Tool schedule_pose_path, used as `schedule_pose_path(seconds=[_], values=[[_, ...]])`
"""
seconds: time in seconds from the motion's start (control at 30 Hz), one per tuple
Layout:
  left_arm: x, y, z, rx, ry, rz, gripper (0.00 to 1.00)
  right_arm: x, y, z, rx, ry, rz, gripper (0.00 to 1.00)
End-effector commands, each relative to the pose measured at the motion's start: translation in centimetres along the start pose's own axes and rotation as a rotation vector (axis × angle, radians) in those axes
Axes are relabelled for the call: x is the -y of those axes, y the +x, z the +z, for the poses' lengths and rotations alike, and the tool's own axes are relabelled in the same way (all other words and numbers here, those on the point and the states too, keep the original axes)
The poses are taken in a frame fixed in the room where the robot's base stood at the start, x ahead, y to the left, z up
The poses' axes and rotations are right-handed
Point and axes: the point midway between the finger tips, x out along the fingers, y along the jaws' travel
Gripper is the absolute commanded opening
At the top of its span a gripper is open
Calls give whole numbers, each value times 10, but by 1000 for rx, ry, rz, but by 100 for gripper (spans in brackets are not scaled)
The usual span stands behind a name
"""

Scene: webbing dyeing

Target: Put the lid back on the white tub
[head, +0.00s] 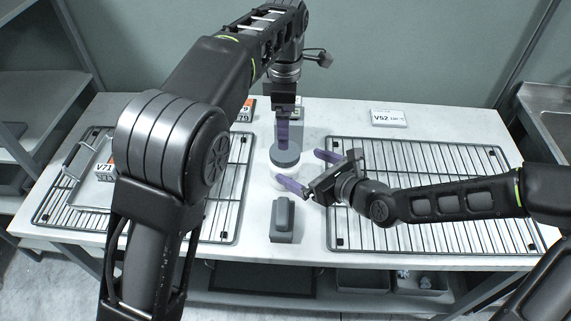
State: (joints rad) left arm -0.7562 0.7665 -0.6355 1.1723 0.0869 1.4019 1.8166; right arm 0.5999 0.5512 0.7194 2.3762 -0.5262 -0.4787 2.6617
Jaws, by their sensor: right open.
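The white tub (284,172) stands on the table between the two wire racks, partly hidden. The dark grey round lid (285,157) shows over the tub's top; I cannot tell whether it is seated or held just above. My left gripper (288,143) points straight down at the lid from behind, its purple fingers seen nearly edge-on. Whether they are shut on the lid is unclear. My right gripper (309,171) is open at the tub's right side, with one purple finger behind and one in front. Contact with the tub cannot be told.
Wire racks lie to the right (440,221) and left (225,213). A grey block-shaped object (283,217) stands in front of the tub. A metal tray (82,192) rests on the left rack. A V52 card (388,118) stands at the back.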

Motion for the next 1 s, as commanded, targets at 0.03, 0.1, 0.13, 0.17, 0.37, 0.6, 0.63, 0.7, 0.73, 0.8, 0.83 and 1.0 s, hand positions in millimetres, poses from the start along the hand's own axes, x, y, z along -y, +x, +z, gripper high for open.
schedule_pose_path(seconds=[0.03, 0.1, 0.13, 0.17, 0.37, 0.6, 0.63, 0.7, 0.73, 0.8, 0.83, 1.0], values=[[0, 0, 0, 0, 0, 0, 87, 0, 0, 0, 0, 0, 0, 100], [0, 0, 0, 0, 0, 0, 87, 0, 0, 0, 0, 0, 0, 100], [0, 0, 0, 0, 0, 0, 87, 0, 1, 0, 0, 0, 0, 100], [0, 0, 0, 0, 0, 0, 87, 0, 2, 0, 0, 0, 1, 100], [0, 0, 0, 0, 0, 0, 87, -1, 16, 1, 1, 1, 3, 100], [0, 0, 0, 0, 0, 0, 87, -2, 51, 0, 1, 0, 4, 100], [0, 0, 0, 0, 0, 0, 87, -2, 55, 0, 0, -1, 3, 100], [0, 0, 0, 0, 0, 0, 87, -1, 64, 0, 1, 0, 2, 100], [0, 0, 0, 0, 0, 0, 87, -1, 67, 0, 1, 0, 2, 100], [0, 0, 0, 0, 0, 0, 87, -1, 73, 0, 1, 0, 2, 100], [0, 0, 0, 0, 0, 0, 87, -1, 74, 0, 1, -1, 2, 100], [0, 0, 0, 0, 0, 0, 87, 0, 78, 0, 0, 0, 0, 100]])
